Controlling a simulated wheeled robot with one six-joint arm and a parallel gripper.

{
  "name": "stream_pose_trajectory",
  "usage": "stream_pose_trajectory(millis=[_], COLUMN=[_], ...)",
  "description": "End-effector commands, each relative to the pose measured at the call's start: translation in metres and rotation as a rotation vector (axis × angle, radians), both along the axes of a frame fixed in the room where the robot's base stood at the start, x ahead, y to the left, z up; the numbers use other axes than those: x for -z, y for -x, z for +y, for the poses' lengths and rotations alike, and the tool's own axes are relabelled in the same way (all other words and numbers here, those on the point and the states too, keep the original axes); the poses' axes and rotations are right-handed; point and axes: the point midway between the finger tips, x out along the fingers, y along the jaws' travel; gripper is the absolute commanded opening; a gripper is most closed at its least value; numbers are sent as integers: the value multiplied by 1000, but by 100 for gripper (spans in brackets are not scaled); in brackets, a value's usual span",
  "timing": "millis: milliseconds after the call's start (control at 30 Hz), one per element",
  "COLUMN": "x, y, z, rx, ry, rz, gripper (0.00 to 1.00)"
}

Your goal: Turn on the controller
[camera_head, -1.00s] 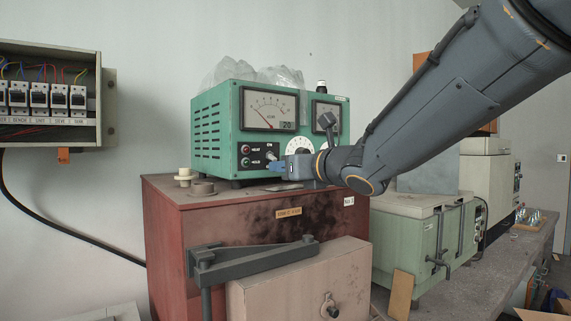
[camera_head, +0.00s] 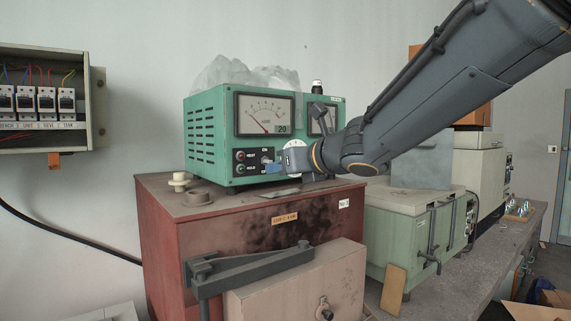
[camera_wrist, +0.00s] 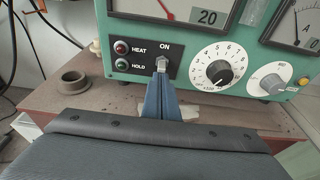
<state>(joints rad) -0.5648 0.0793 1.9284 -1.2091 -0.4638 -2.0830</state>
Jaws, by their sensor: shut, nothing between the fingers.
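The controller (camera_head: 211,136) is a green box with dial gauges, standing on a rust-red cabinet (camera_head: 165,215). Its front panel shows a red HEAT lamp (camera_wrist: 121,47), a green HOLD lamp (camera_wrist: 122,65) and a small metal toggle switch (camera_wrist: 162,62) under the word ON. Neither lamp looks clearly lit. A small display (camera_wrist: 208,17) reads 20. My gripper (camera_wrist: 162,80) has its blue fingers closed together, with nothing between them. The fingertips are right at the switch, just below it in the wrist view; whether they touch is unclear. In the head view, my wrist covers the lower right of the panel.
A white numbered dial (camera_wrist: 218,72) and a grey knob (camera_wrist: 270,82) sit right of the switch. A ring-shaped part (camera_head: 197,197) lies on the cabinet top at left. An open breaker box (camera_head: 98,110) hangs on the left wall. A pale green box (camera_head: 400,240) stands at right.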

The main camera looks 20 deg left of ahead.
Motion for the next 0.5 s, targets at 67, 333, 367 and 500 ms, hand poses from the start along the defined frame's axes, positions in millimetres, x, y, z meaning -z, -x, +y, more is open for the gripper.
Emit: stream_pose_trajectory(millis=[67, 333, 367, 500], x=[-3, -3, -4, -10], y=[4, 6, 6, 8], z=[4, 6, 5, -1], rx=[-8, -12, -12, -10], ry=[0, 0, 0, -1], rz=[0, 0, 1, 0], gripper=[0, 0, 0, 0])
